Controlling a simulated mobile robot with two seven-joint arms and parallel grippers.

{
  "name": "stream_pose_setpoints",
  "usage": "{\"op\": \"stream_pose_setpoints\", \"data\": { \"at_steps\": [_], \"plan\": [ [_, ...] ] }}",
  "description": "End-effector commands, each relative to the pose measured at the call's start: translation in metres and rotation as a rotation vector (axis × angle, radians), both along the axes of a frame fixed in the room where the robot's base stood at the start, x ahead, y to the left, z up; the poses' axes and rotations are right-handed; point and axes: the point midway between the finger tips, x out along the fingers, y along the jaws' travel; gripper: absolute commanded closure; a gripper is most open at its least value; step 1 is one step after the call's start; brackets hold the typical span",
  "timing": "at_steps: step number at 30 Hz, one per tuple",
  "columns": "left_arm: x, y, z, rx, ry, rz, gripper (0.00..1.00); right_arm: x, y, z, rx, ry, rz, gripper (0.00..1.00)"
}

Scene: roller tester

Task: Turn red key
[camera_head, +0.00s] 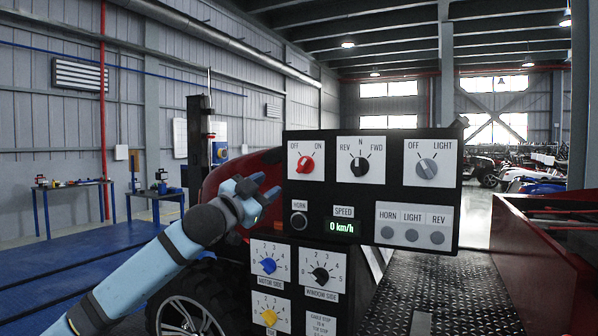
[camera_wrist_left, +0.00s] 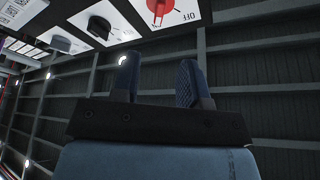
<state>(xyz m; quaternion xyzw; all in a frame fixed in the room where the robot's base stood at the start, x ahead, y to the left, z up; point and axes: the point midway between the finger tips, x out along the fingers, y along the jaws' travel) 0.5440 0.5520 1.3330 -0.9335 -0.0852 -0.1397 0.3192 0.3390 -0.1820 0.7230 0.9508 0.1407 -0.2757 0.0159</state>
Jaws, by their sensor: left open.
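The red key (camera_head: 305,164) is a round red knob on a white plate marked OFF and ON, at the upper left of the black control panel (camera_head: 373,205). It also shows at the top of the left wrist view (camera_wrist_left: 160,8), partly cut off by the frame edge. My left gripper (camera_head: 262,188) is open and empty, to the left of and a little below the red key, apart from it. Its two blue fingers (camera_wrist_left: 158,80) point toward the panel in the left wrist view. My right gripper is not in view.
Beside the red key are a black REV/N/FWD knob (camera_head: 360,166) and a grey light knob (camera_head: 427,168). Below are a horn button (camera_head: 299,220), a speed display (camera_head: 342,227) and blue, black and yellow dials. A wheeled vehicle (camera_head: 190,310) stands behind the panel.

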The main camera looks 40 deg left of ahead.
Motion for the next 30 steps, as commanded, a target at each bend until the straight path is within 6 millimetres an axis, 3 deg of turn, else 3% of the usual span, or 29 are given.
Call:
{"op": "stream_pose_setpoints", "data": {
  "at_steps": [21, 30],
  "plan": [
    [0.09, 0.007, 0.032, -0.001, -0.001, 0.0, 0.6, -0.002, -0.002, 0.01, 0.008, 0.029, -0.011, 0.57],
    [0.115, 0.009, 0.038, 0.0, 0.002, 0.001, 0.6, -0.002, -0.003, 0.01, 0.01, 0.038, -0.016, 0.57]
  ]
}}
